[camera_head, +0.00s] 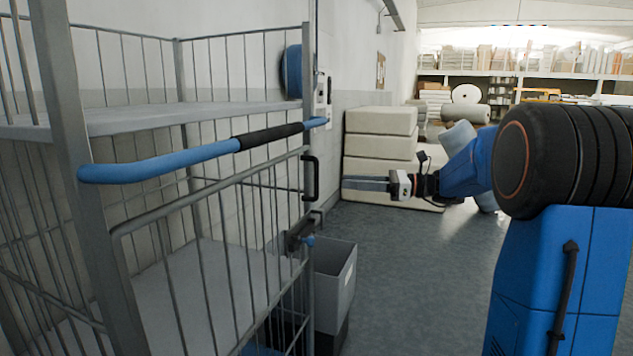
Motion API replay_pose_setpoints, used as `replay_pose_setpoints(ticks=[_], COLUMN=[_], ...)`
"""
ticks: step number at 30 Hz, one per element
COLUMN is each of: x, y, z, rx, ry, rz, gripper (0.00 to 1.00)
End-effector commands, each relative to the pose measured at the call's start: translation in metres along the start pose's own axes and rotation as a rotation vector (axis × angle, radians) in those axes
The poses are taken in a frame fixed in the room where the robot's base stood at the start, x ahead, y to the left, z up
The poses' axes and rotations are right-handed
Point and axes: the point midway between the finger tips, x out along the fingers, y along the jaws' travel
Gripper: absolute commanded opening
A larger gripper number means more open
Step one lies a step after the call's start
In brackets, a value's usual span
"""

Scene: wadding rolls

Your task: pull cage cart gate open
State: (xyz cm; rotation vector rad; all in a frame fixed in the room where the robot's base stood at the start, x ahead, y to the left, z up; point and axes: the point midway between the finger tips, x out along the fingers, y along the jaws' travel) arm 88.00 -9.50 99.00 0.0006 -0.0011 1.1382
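The cage cart (70,130) is a grey wire-mesh cart filling the left half of the view. Its gate (208,258) is the barred lower panel facing me and looks closed against the right post. A black handle (311,178) stands upright at the gate's top right corner.
A blue push bar with a black grip (270,135) crosses above the gate. A grey bin (334,285) stands beside the cart's right post. Stacked pale wadding blocks (380,120) stand behind my gripper. Grey floor (410,290) is clear between cart and arm.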

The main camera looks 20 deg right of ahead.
Motion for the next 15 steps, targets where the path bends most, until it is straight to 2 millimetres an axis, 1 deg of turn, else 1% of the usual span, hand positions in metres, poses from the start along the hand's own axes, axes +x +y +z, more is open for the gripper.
replay_pose_setpoints(ticks=[1,3,12,15], x=[0.010,0.021,0.070,0.084], y=[0.001,0.001,0.001,0.001], z=[0.000,0.000,-0.001,-0.001], rx=[0.000,0.000,0.001,0.001], ry=[0.000,0.001,0.001,0.001], rz=[0.004,0.004,0.003,0.002], gripper=[0.31,0.31,0.31,0.31])
